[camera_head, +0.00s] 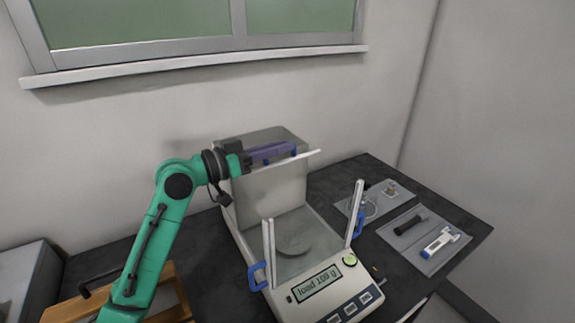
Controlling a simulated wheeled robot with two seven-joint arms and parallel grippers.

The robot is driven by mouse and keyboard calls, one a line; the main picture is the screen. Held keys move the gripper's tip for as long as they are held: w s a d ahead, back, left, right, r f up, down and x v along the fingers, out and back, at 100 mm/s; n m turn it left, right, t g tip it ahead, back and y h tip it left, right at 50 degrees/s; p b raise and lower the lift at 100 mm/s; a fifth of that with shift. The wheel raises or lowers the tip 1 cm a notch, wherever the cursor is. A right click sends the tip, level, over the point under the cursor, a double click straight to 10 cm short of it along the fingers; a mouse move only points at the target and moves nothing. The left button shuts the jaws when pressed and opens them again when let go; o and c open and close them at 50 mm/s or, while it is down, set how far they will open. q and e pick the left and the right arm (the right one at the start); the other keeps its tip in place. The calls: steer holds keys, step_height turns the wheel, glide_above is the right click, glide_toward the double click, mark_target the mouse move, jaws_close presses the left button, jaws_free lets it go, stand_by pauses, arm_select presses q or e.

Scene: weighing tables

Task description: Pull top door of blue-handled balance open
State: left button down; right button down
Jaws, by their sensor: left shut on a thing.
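The balance (330,289) stands on the dark table with its display facing me. Its blue side handles show at the left (257,277) and right (358,227). The top door (311,154) is at the rear of the balance, its pale edge showing, and the space above the round weighing pan (294,245) looks uncovered. My left gripper (285,151), with purple fingers, is shut on the top door's blue handle, which is mostly hidden between the fingers. My right gripper is not in view.
The dark table (334,171) carries grey mats at the right with a dark cylinder (408,225), a white-and-blue tool (437,243) and small items. A wooden box (65,312) lies at the left. The wall and window sill (200,66) stand behind.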

arm_select(q)
steer(key=shift+w+a+f, duration=0.1)
steer(key=shift+w+f, duration=0.1)
steer(key=shift+s+d+r, duration=0.15)
steer(key=shift+s+d, duration=0.05)
steer(key=shift+s, duration=0.1)
steer(key=c, duration=0.9)
jaws_free()
steer(key=shift+w, duration=0.15)
steer(key=shift+s+a, duration=0.25)
steer(key=b+v, duration=0.1)
steer(key=v, duration=0.2)
steer(key=b+v, duration=0.2)
steer(key=v, duration=0.1)
steer(key=shift+a+f, duration=0.2)
steer(key=shift+f, duration=0.05)
steer(key=shift+s+a+r+b, duration=0.1)
steer(key=shift+s+a+b, duration=0.1)
steer(key=shift+s+b, duration=0.1)
steer(key=shift+d+r, duration=0.1)
